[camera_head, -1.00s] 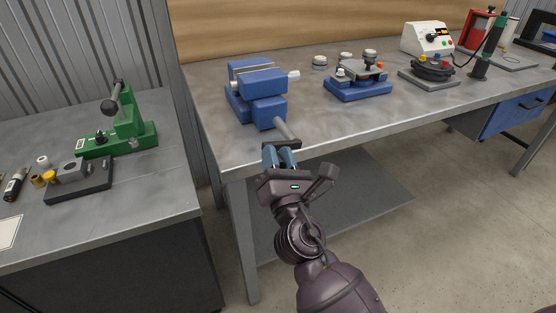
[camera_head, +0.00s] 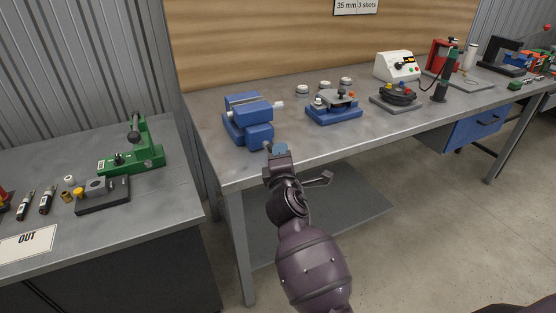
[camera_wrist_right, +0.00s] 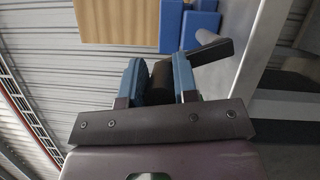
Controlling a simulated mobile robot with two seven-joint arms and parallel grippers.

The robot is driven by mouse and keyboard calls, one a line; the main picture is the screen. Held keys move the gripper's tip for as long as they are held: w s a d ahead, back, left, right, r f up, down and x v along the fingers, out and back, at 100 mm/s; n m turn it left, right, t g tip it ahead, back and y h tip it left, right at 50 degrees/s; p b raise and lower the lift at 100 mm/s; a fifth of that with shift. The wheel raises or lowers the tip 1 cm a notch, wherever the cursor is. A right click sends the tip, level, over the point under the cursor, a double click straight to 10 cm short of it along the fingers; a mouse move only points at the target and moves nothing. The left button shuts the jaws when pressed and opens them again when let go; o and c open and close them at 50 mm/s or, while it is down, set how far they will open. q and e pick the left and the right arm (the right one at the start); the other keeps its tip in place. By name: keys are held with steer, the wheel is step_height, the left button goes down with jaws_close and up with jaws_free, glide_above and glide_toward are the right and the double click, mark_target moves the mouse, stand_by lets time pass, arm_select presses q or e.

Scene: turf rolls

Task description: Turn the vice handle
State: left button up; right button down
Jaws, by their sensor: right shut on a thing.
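The blue vice (camera_head: 248,108) stands on the grey workbench near its front left corner. My right gripper (camera_head: 277,149) is just in front of the vice, at the bench's front edge. In the right wrist view its two blue fingers (camera_wrist_right: 159,82) are shut on the dark vice handle (camera_wrist_right: 212,52). One end of the handle slants out past the right finger, up and to the right. Blue vice parts (camera_wrist_right: 172,24) show beyond the fingers. In the head view the gripper hides most of the handle and the screw. My left gripper is not in view.
A blue fixture (camera_head: 334,113) and a black round device (camera_head: 397,94) stand right of the vice. A green press (camera_head: 133,150) and small parts are on the left bench (camera_head: 190,208). The bench top between vice and fixture is clear.

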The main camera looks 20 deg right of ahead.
arm_select(q)
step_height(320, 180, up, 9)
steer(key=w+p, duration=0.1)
steer(key=p, duration=0.5)
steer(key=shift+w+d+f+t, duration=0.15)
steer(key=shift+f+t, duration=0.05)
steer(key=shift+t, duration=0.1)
arm_select(e)
steer(key=shift+d+r+m+g+y, duration=0.15)
steer(key=shift+d+m+g, duration=0.3)
steer(key=shift+d+m, duration=0.65)
steer(key=shift+d+m+g+y, duration=0.15)
steer(key=shift+d+m+g, duration=0.45)
steer(key=shift+m, duration=0.9)
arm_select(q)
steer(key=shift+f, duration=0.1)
arm_select(e)
steer(key=shift+d, duration=0.1)
steer(key=c, duration=0.9)
jaws_free()
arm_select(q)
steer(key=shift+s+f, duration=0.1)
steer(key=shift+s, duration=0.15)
